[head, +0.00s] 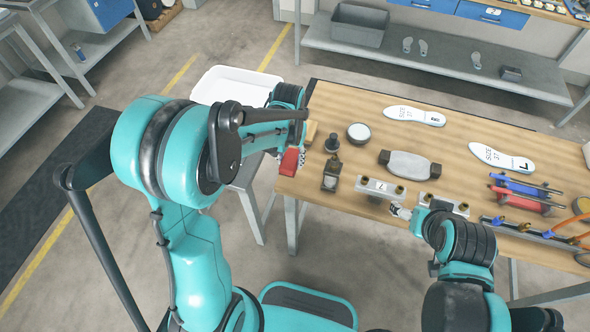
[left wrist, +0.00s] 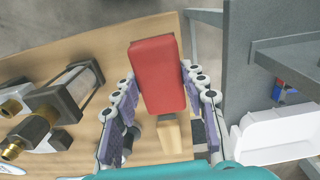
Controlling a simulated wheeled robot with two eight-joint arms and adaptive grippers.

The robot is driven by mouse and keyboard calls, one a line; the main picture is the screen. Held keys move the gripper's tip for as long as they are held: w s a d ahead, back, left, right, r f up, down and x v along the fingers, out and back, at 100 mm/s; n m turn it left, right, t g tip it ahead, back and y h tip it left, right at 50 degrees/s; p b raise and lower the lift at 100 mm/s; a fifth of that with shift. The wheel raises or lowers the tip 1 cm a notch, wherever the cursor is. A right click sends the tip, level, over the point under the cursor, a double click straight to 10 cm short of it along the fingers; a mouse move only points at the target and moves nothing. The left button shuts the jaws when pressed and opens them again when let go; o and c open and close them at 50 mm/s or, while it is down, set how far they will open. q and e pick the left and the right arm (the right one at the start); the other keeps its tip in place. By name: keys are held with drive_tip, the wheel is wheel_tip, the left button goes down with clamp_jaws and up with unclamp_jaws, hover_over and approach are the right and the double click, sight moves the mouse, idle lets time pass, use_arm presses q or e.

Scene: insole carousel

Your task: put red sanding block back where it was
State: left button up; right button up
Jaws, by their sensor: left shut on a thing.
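The red sanding block (head: 289,162) is held at the left end of the wooden table. In the left wrist view the red block (left wrist: 157,75) lies between my left fingertips, its broad face showing. My left gripper (head: 291,155) is shut on it; my own arm partly hides the fingers in the head view. A tan block (head: 310,132) sits just beyond it on the table and shows behind the red block in the left wrist view (left wrist: 172,134). My right gripper (head: 402,211) is by the front edge, near the metal fixture; its fingers are mostly hidden by the wrist.
On the wooden table (head: 350,107) are a round tin (head: 358,133), a dark-ended grey roller-like tool (head: 409,165), two white insoles (head: 414,116) and a black-and-brass device (head: 331,173). A white tub (head: 232,84) stands left of the table.

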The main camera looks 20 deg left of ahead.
sight(295, 155)
use_arm(q)
drive_tip(key=r, duration=0.1)
drive_tip(key=w+r, duration=0.1)
drive_tip(key=w+d+r, duration=0.1)
drive_tip(key=r, duration=0.1)
drive_tip(key=shift+p, duration=0.4)
wheel_tip(295, 155, down, 6)
drive_tip(key=shift+w+d+r+b, duration=0.1)
drive_tip(key=shift+r+b, duration=0.15)
drive_tip(key=shift+b, duration=0.75)
drive_tip(key=shift+f+b, duration=0.65)
drive_tip(key=shift+f, duration=1.5)
drive_tip(key=shift+f, duration=0.15)
drive_tip(key=o, duration=1.1)
